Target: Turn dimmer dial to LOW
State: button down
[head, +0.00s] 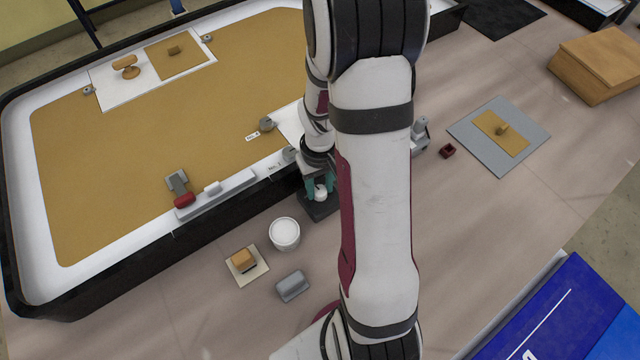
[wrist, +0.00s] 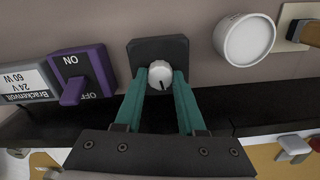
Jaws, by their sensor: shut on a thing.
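The dimmer dial (wrist: 161,75) is a small white round knob with a dark pointer line, mounted on a dark square plate (wrist: 146,48). In the wrist view the pointer runs toward the lower part of the knob; no LOW marking can be read. My gripper (wrist: 160,78) has its teal fingers on both sides of the dial, shut on it. In the head view the dial (head: 320,191) shows as a pale spot between the teal fingers of my gripper (head: 319,186), partly hidden by my arm.
A purple ON/OFF switch (wrist: 84,75) and a grey 24 V, 60 W box (wrist: 24,80) stand left of the dial in the wrist view. A white round pot (head: 285,234) is nearby. The black-edged lightbox (head: 110,293) runs close beside my gripper.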

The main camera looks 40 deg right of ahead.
aim_at(320, 190)
jog(key=n, duration=0.5)
jog(key=shift+n, duration=2.3)
jog(key=c, duration=0.5)
grip_release()
notch_tip(320, 190, up, 16)
jog(key=shift+f, duration=0.1)
